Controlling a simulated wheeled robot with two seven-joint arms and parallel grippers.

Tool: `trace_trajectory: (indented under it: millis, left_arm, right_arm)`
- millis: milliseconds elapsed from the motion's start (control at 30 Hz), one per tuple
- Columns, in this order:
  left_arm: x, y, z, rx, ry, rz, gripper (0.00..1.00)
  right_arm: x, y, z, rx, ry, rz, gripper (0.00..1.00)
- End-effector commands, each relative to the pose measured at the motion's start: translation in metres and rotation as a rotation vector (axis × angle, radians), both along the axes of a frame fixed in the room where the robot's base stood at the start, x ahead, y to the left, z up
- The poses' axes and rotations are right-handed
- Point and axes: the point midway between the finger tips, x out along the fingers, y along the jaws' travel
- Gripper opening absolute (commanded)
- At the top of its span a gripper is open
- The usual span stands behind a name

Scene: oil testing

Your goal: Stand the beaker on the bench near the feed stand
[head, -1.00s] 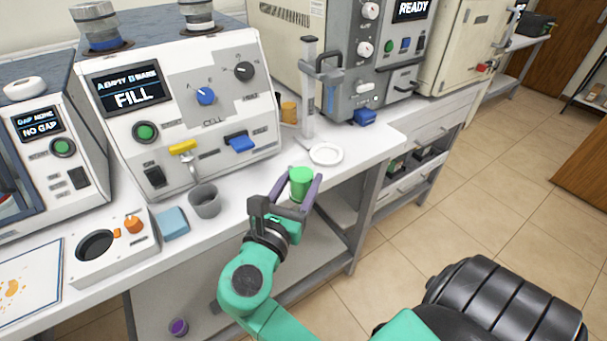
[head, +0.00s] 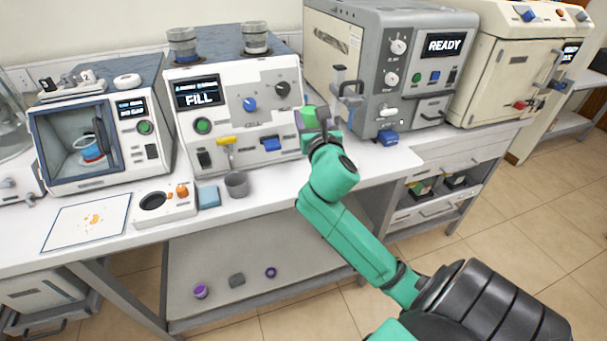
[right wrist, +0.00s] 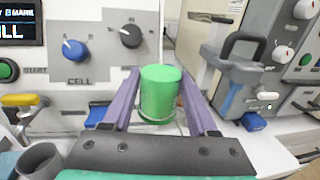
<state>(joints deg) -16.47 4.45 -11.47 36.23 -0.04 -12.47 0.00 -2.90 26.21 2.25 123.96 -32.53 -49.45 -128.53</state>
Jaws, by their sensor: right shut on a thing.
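The green beaker (head: 309,118) is held up in front of the white cell machine, clear of the bench. My right gripper (head: 316,121) is shut on it. In the right wrist view the beaker (right wrist: 160,93) sits between the two purple fingers (right wrist: 160,100), looking about upright, with a pale rim near its lower end. My left gripper is not in view.
A grey cup (head: 237,185) stands below the yellow-handled tap (head: 226,141). A blue pad (head: 208,197) lies beside it. The grey READY machine (head: 400,75) stands to the right. The bench (head: 375,170) is bare right of my arm, up to its front edge.

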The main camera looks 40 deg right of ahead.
Motion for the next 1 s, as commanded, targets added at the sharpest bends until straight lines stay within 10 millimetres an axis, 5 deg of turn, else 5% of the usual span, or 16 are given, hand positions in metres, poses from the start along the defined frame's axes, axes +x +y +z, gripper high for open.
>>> trace_trajectory:
  millis: [33,233,533,933,967,1000]
  left_arm:
    - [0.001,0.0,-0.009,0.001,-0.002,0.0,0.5]
    - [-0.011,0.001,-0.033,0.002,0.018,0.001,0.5]
    - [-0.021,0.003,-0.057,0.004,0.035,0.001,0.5]
    - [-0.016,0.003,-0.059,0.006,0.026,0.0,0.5]
    - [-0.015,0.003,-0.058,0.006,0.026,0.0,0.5]
    - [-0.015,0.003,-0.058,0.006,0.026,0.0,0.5]
  right_arm:
    - [-0.001,0.0,-0.025,0.006,0.006,-0.002,0.0]
    - [-0.001,0.0,-0.093,0.008,0.004,-0.004,0.0]
    - [-0.001,0.0,-0.149,0.005,0.002,-0.002,0.0]
    - [-0.001,0.001,-0.158,0.001,0.002,0.0,0.0]
    - [-0.001,0.001,-0.157,0.002,0.001,0.0,0.7]
    - [-0.001,0.001,-0.157,0.002,0.001,0.0,0.86]
